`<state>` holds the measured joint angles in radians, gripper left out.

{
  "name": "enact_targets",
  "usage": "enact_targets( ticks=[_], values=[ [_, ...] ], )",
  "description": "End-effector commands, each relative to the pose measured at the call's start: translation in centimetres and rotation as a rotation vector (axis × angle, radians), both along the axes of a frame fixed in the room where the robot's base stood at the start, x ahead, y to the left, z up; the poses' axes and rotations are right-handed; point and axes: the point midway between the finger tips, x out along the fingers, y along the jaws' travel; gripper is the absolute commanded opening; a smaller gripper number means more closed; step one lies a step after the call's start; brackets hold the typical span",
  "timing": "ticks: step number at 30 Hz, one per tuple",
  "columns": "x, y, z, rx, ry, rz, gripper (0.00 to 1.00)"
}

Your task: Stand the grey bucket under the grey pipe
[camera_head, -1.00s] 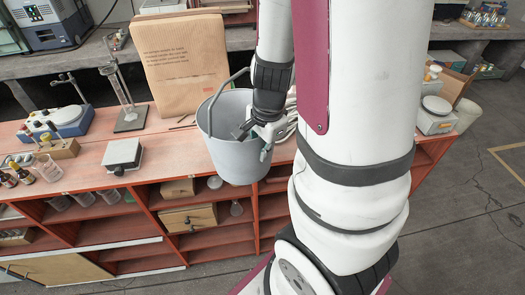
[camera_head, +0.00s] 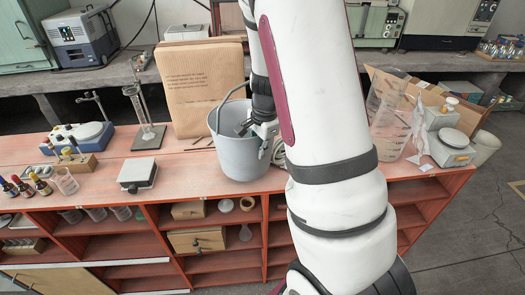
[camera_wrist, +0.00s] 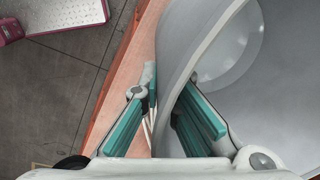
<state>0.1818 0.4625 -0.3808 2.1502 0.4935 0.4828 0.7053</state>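The grey bucket (camera_head: 238,157) is upright at the front of the red bench, right of the brown paper bag, with its handle raised. I cannot tell whether its base touches the bench top. My gripper (camera_head: 257,129) is at the bucket's right rim. I cannot make out the grey pipe; my arm hides part of the bench.
The red bench (camera_head: 190,172) has open shelves below. A paper bag (camera_head: 200,85) stands behind the bucket, and a small white-topped device (camera_head: 138,173) lies to the left. Clear beakers (camera_head: 388,125) and a scale (camera_head: 452,146) stand at the right.

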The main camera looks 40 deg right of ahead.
Motion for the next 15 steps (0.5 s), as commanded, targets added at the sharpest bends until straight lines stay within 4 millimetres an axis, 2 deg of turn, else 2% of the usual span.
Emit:
enact_targets(
  ticks=[7,15],
  values=[
    [-0.1,-0.1,-2.5,-0.001,-0.001,-0.003,0.0],
    [0.0,-0.1,-2.6,-0.002,-0.003,-0.001,0.0]
  ],
)
